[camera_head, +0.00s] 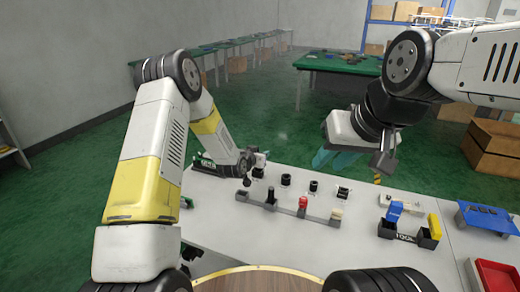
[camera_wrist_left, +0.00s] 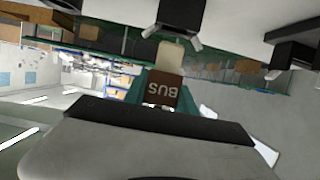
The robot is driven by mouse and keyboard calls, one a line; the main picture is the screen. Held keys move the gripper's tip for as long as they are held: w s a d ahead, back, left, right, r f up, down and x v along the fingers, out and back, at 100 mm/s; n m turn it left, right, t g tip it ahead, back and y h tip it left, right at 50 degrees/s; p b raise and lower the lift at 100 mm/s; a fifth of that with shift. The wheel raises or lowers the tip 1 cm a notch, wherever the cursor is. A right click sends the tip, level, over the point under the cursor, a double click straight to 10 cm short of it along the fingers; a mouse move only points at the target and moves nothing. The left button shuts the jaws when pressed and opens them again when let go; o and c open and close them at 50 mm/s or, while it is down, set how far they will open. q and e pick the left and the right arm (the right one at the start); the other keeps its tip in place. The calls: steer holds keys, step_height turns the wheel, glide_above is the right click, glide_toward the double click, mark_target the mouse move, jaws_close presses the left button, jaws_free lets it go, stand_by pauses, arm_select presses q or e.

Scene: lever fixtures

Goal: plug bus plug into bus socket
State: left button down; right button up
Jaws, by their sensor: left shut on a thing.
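My left gripper (camera_head: 246,168) is over the far left of the table, beside the row of fixtures. In the left wrist view, a brown block marked BUS (camera_wrist_left: 163,90), the bus plug, is held with its pale tip (camera_wrist_left: 170,55) pointing up in the picture. Teal pieces show on both sides of it. Just beyond the tip is a dark brown fixture (camera_wrist_left: 180,18) with metal prongs, which looks like the bus socket; the tip seems apart from it. My right gripper (camera_head: 335,157) hangs behind the table, away from the fixtures; its jaw gap is unclear.
Black fixtures (camera_head: 313,187) stand in a row behind a grey rack (camera_head: 290,210) with black, red and cream plugs. A dark tool holder (camera_head: 405,234) with blue and yellow blocks, a blue stand (camera_head: 485,218) and a red tray (camera_head: 497,274) are to the right. The front table middle is clear.

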arm_select(q)
steer(key=shift+f, duration=1.55)
stand_by(0.4)
steer(key=shift+r, duration=0.1)
steer(key=shift+r, duration=1.2)
steer(key=shift+f, duration=0.35)
stand_by(0.8)
steer(key=shift+f, duration=0.3)
steer(key=shift+f, duration=0.65)
steer(key=c, duration=0.9)
jaws_free()
steer(key=shift+c, duration=0.2)
